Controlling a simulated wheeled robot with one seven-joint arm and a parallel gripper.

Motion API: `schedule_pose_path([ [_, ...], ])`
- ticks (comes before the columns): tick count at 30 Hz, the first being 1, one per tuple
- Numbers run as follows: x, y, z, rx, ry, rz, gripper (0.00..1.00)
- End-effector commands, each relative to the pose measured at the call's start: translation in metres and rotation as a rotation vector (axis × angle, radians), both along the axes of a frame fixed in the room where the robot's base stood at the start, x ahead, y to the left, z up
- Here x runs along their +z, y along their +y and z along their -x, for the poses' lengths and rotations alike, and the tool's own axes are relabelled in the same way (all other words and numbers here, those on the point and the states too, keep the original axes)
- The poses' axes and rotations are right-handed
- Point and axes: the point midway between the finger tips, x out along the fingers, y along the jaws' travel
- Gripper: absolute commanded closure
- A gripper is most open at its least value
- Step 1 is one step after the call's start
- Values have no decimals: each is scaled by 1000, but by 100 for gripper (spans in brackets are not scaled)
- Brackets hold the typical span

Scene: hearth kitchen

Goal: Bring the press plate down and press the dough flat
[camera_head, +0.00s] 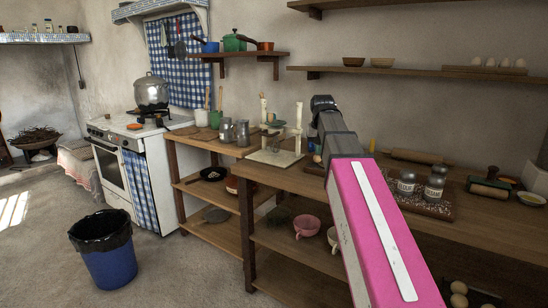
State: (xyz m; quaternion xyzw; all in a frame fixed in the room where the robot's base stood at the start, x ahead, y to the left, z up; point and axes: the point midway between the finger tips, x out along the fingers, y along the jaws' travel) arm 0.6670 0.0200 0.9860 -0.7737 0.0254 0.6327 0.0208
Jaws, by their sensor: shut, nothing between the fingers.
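A cream press-like stand (298,118) with two upright posts, a crosspiece and a flat pale base (268,157) stands on the wooden worktop, just left of my arm. A small greenish piece shows between the posts near the crosspiece. It is too small to tell how high the press plate sits, and I cannot make out the dough. My pink and grey arm reaches up from the lower right and ends in a dark joint, right of the stand. My gripper's fingers do not show; the arm may hide them.
Jars (406,184), a rolling pin (418,156) and a dark roller (488,188) lie right of my arm. Grey canisters (242,133) stand left of the stand. Shelves above hold bowls (353,61) and pots (233,42). A blue bin (108,262) stands on open floor.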

Motion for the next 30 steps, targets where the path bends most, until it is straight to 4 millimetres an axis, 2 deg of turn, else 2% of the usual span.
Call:
schedule_pose_path([
  [30, -12, 2, 2, 0, -1, 0, 100],
])
